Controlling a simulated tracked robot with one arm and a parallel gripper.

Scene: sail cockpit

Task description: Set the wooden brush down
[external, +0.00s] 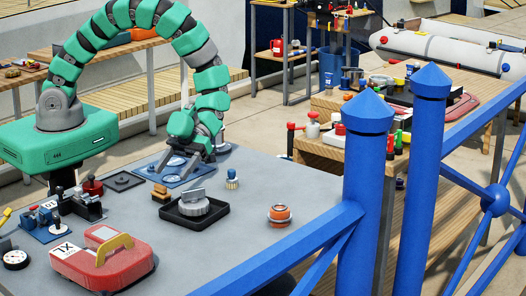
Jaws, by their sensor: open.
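A small brown wooden piece (161,193), which looks like the wooden brush, rests on the grey tabletop (275,180) left of a black tray. It is too small to make out its bristles. My gripper (207,157) is open and points down at the end of the green arm. It is over the far part of the table, by the right edge of a blue plate (152,171). It is apart from the wooden piece, up and to the right of it. I see nothing held in the jaws, though the fingertips are small and partly hidden.
The black tray (222,212) holds a grey knobbed part. An orange round item (279,215), a small blue-and-white item (232,179) and a red case (103,262) with a yellow handle stand on the table. Blue railing posts (365,190) rise at the right. The table's right side is mostly clear.

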